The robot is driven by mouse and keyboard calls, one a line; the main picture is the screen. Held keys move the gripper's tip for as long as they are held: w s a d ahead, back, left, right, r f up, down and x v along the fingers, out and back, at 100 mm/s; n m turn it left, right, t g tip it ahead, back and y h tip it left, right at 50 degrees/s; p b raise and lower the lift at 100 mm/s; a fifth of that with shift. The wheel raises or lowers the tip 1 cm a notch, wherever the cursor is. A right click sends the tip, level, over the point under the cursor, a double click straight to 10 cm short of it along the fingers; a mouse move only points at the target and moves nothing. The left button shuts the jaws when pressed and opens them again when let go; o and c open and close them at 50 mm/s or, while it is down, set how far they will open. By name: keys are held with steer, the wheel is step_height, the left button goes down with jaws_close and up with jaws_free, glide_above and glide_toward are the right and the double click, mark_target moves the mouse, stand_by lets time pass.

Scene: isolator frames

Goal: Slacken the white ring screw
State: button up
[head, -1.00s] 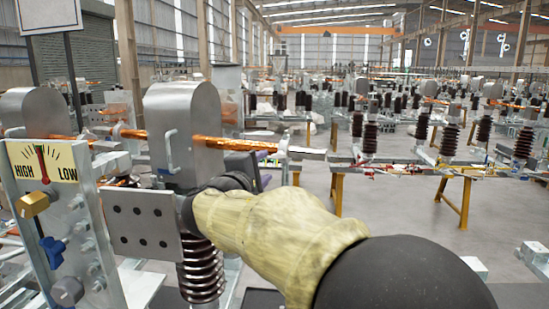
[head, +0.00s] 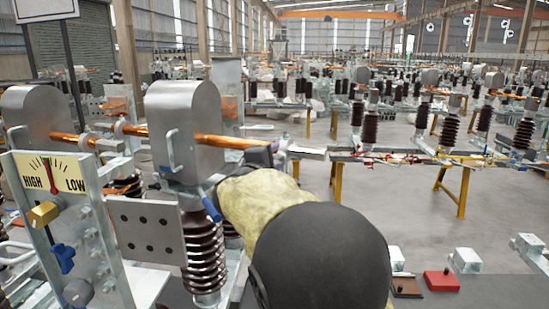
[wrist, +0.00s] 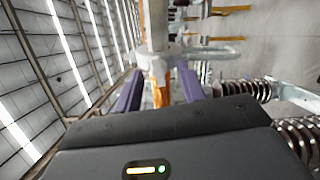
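A pale grey-white ring fitting (head: 283,146) sits at the right end of a copper rod (head: 228,141) in the head view; I cannot tell for sure that it is the white ring screw. In the wrist view a pale metal fitting (wrist: 165,53) stands at the far end of the copper rod (wrist: 157,84). My gripper (wrist: 160,70) has two purple fingers, spread apart, one on each side of the rod. Nothing is seen clamped between them. In the head view my arm hides most of the gripper.
A grey rounded metal housing (head: 186,110) and a ribbed brown insulator (head: 204,258) stand close left of my arm. A HIGH/LOW gauge panel (head: 53,177) is at the left. A red block (head: 441,281) lies at lower right. Open floor (head: 400,200) shows to the right.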

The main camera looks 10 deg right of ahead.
jaws_close()
